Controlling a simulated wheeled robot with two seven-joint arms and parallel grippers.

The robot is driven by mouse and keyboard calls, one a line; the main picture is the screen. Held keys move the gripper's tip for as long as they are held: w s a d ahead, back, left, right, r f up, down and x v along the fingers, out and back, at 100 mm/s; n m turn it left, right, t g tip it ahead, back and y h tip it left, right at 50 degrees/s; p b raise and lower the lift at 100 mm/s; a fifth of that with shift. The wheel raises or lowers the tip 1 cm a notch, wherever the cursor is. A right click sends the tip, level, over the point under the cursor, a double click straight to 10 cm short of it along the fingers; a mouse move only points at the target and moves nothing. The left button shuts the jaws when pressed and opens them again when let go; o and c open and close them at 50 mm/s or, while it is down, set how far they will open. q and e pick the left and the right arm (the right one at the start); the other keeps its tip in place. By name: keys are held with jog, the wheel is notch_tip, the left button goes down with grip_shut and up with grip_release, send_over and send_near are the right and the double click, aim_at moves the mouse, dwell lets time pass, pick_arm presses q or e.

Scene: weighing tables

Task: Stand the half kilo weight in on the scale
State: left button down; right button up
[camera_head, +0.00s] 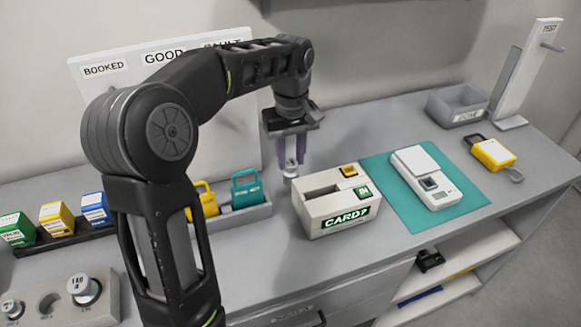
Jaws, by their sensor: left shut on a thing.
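My left gripper (291,148) is shut on a small silver weight (290,170), holding it upright in the air behind the card box. Its marking is too small to read; I take it to be the half kilo weight. The white scale (415,161) lies to the right on a teal mat (398,207), with a dark square and a small display on its front part. The gripper is apart from the scale, to its left. My right gripper is not in view.
A card box (315,222) stands between the gripper and the scale. A yellow padlock-like item (493,153) and a grey tray (457,106) are at the right. A weight block (57,316) at front left has an empty socket beside a 1 KG weight (84,286).

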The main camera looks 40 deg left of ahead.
aim_at(291, 163)
pick_arm(q)
notch_tip(291, 163, down, 3)
jog(key=shift+f, duration=0.35)
jog(key=shift+f, duration=0.15)
jog(key=c, duration=1.1)
grip_release()
jog(key=shift+o, duration=0.2)
